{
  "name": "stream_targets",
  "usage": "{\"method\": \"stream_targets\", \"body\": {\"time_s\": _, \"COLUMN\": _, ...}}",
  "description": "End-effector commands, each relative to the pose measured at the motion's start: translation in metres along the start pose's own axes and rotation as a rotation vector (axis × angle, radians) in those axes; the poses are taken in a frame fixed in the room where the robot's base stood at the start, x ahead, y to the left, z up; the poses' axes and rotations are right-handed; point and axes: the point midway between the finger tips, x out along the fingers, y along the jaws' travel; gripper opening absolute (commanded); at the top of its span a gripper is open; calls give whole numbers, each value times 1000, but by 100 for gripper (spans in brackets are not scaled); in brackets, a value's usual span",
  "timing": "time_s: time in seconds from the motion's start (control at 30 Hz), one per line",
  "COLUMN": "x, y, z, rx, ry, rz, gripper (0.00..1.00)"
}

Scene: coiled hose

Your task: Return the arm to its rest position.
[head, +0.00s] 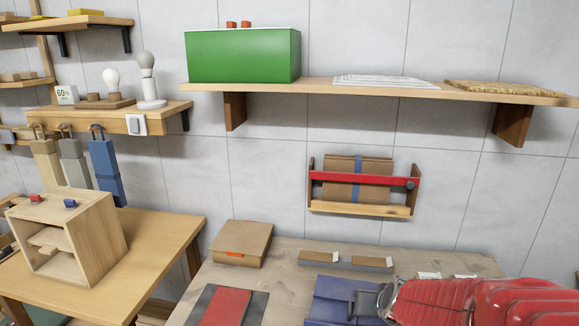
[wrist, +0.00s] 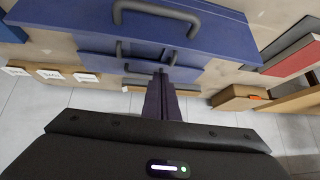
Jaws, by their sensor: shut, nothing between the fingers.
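My gripper (wrist: 161,74) shows in the wrist view, with its two dark fingers together and nothing between them. It points toward a blue box (wrist: 222,40) with a grey handle. I cannot tell whether the fingertips touch the box. In the head view my red arm reaches in from the lower right, and the blue box (head: 325,298) lies just left of its end. The fingers are hard to make out there.
The worktop (head: 285,262) also holds a brown box (head: 241,243), a red book (head: 225,308) and small labelled blocks (head: 345,261). A wall rack (head: 362,205) and a long shelf (head: 390,92) with a green box (head: 243,55) are behind. A wooden cabinet (head: 105,243) stands left.

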Motion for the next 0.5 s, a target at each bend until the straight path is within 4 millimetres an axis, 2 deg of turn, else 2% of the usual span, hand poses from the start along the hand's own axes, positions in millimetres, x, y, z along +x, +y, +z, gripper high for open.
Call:
{"method": "stream_targets", "body": {"time_s": 0.03, "x": -13, "y": -6, "z": -1, "rx": -11, "ry": -2, "rz": -14, "gripper": 0}}
{"method": "stream_targets", "body": {"time_s": 0.2, "x": -50, "y": -22, "z": 6, "rx": -38, "ry": -32, "rz": -51, "gripper": 0}}
{"method": "stream_targets", "body": {"time_s": 0.5, "x": -115, "y": -38, "z": 28, "rx": -89, "ry": -92, "rz": -81, "gripper": 0}}
